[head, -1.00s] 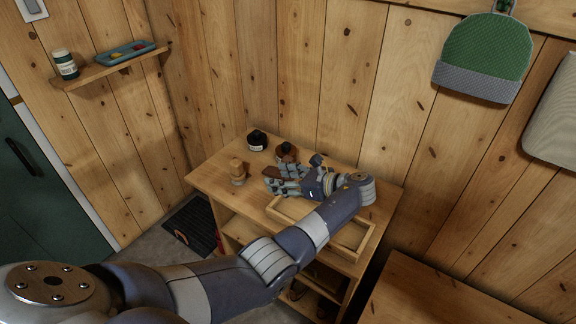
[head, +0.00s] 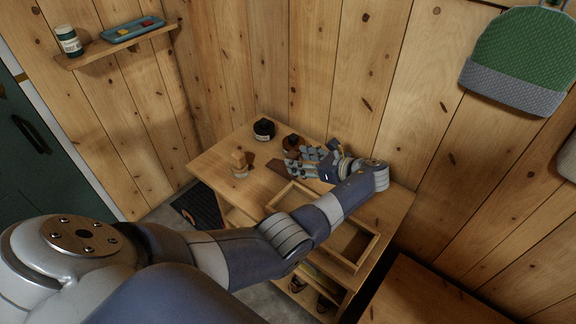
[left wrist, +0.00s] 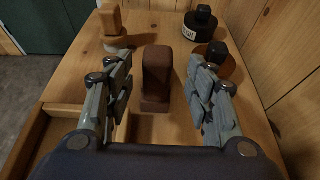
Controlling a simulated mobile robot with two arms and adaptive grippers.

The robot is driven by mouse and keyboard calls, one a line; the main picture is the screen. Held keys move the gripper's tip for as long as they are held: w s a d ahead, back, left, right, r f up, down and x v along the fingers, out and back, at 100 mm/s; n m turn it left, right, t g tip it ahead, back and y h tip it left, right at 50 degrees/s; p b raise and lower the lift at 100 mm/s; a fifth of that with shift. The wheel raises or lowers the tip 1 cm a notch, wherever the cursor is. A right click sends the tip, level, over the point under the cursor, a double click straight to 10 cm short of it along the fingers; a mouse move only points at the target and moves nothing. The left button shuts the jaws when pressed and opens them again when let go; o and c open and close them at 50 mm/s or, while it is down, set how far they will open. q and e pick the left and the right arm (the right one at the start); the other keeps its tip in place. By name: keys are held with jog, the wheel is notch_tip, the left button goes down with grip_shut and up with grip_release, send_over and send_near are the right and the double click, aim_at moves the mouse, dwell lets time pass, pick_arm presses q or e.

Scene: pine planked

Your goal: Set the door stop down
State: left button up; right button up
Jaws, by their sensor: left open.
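The door stop (left wrist: 157,78), a dark brown block, stands on the pine cabinet top in the middle of the left wrist view. In the head view the door stop (head: 281,167) shows as a small brown piece just left of my left gripper's fingertips. My left gripper (head: 292,166) is open. In the left wrist view its fingers (left wrist: 160,85) stand on both sides of the door stop, with a visible gap on each side. My right gripper is in neither view.
A shallow wooden tray (head: 372,252) lies under my left arm. Plank walls rise behind the cabinet top (head: 217,160).

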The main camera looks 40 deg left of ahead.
aim_at(278, 166)
pick_arm(q)
jog(key=x, duration=0.5)
jog(key=shift+s+d+f, duration=0.1)
jog(key=shift+s, duration=0.05)
grip_shut()
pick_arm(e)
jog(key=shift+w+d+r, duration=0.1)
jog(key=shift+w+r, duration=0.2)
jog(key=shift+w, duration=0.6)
pick_arm(q)
jog(key=shift+r, duration=0.2)
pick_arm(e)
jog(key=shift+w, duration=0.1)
